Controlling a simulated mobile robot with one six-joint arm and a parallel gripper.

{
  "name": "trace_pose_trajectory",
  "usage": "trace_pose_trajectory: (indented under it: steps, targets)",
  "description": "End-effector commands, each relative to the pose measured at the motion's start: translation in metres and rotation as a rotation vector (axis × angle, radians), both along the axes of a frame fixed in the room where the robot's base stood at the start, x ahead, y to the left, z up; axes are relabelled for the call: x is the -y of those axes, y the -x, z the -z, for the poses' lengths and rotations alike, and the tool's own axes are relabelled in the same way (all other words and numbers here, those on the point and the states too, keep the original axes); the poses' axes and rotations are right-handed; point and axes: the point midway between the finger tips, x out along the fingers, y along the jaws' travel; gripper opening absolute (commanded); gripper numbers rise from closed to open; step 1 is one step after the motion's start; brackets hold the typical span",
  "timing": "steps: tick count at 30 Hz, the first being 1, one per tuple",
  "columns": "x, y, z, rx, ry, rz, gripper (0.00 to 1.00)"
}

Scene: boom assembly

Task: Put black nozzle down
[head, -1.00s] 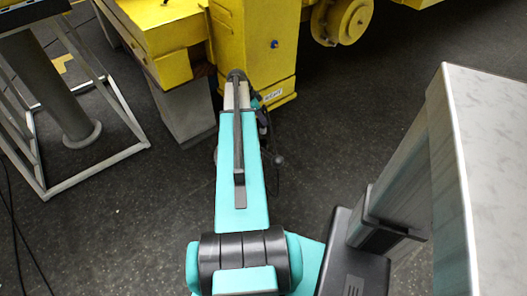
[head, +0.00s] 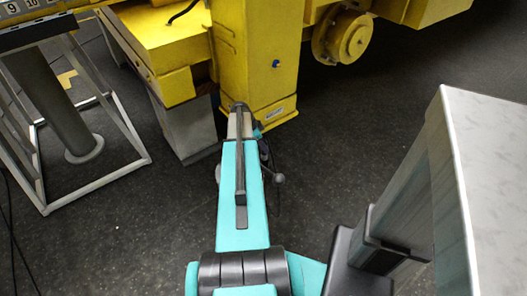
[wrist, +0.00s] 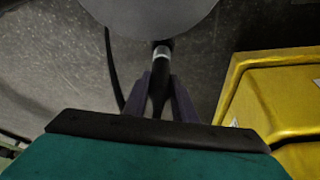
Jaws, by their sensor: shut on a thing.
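In the wrist view my gripper (wrist: 160,98) has its two dark fingers close together around a slim black nozzle (wrist: 161,62). The nozzle has a pale band near its upper end and reaches up to the edge of a grey round surface. Whether the nozzle touches that surface cannot be told. In the head view my teal arm reaches forward towards the foot of a yellow post, and it hides the gripper and the nozzle.
The yellow post (head: 262,60) and yellow machine body (head: 160,55) stand ahead; yellow metal (wrist: 285,95) is close at right in the wrist view. The grey round surface (wrist: 150,14) is at its top. A metal frame (head: 125,125) stands left. Dark floor (head: 120,215) is free.

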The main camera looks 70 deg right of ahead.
Motion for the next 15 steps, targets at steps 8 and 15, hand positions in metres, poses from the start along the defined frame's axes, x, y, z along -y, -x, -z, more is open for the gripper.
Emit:
trace_pose_trajectory:
  steps: [8,15]
  targets:
    - [0.0,0.001,0.001,0.0,0.0,0.001,0.0]
    - [0.0,0.001,0.022,-0.001,-0.001,0.001,0.0]
